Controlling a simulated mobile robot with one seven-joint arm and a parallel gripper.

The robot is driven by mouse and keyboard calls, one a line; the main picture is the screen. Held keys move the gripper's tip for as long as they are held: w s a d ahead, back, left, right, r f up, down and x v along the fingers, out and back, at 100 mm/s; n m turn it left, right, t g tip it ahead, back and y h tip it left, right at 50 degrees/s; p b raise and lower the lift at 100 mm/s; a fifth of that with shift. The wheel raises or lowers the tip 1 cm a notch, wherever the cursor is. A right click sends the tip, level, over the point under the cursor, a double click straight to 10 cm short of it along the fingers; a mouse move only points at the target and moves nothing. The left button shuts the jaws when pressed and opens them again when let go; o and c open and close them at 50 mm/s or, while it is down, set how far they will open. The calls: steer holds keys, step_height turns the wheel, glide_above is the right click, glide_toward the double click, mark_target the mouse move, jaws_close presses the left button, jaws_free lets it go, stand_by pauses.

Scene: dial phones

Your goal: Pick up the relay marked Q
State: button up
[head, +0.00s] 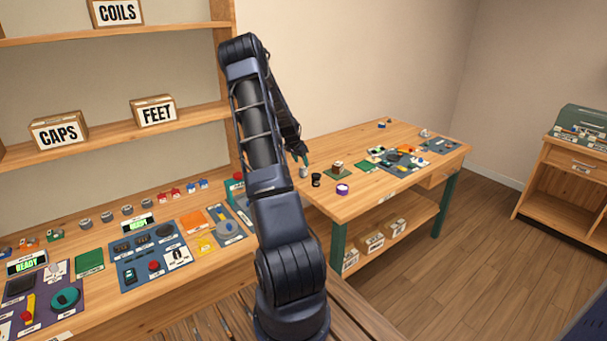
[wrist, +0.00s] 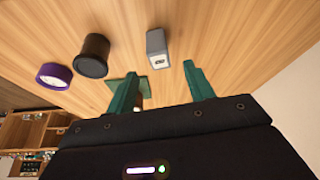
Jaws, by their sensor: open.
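My gripper (wrist: 161,72) is open and empty, its two green fingers apart. A small grey block (wrist: 157,42), likely a relay, stands on the wooden table just beyond the fingertips, in line with the gap between them. It has a white label whose letter I cannot read. In the head view my gripper (head: 302,157) is over the near left part of the green-legged table, with the grey block (head: 303,172) just below the fingers. I cannot make out a Q on anything.
A black cylinder (wrist: 93,55) and a purple ring-shaped item (wrist: 54,76) are left of the block in the wrist view. A green mat (head: 338,174) bears a brownish block. Several parts lie farther right on the table (head: 375,205). The left workbench holds many components.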

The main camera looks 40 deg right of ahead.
mark_target(303, 168)
steer(key=shift+x, duration=3.1)
steer(key=shift+a, duration=0.15)
steer(key=c, duration=1.1)
